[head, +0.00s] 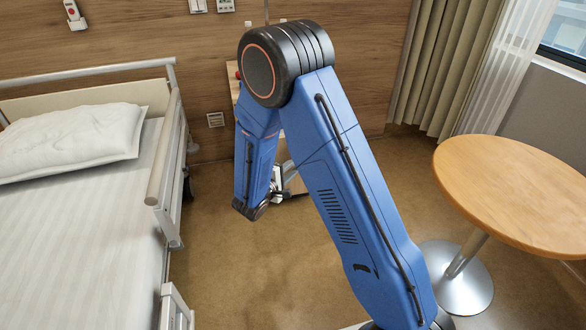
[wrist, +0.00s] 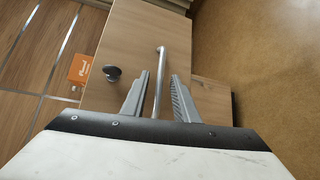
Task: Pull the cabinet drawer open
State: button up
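The wooden cabinet (wrist: 130,40) fills the middle of the wrist view. A long metal bar handle (wrist: 161,62) stands out from its front. My gripper (wrist: 159,76) is open, with one grey finger on each side of the handle. Gaps show between the bar and both fingers. The handle's near end is hidden by the gripper body. I cannot tell whether the drawer is shut or slightly out. In the head view my arm hides most of the cabinet (head: 235,82), and the gripper (head: 277,182) shows only partly behind my forearm.
In the head view a bed (head: 75,240) with side rail is left. A round table (head: 520,190) is right. Floor between is clear.

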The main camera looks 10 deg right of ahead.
jog(key=v, duration=1.7)
jog(key=shift+s, duration=0.2)
jog(key=shift+a, duration=0.1)
jog(key=s+d+r+m+g+y, duration=0.1)
jog(key=s+d+r+m+g, duration=0.2)
jog(key=s+d+r+g, duration=0.5)
jog(key=s+d+r+m+g+y, duration=0.15)
jog(key=s+d+m, duration=0.25)
jog(key=d, duration=0.8)
jog(key=s+r+m+t+y, duration=0.1)
jog(key=s+r+y, duration=0.3)
jog(key=s, duration=0.4)
jog(key=s+r+m+t+y, duration=0.2)
jog(key=s+r+y, duration=0.3)
jog(key=s, duration=0.4)
jog(key=shift+d+m, duration=0.2)
jog(key=shift+m, duration=0.1)
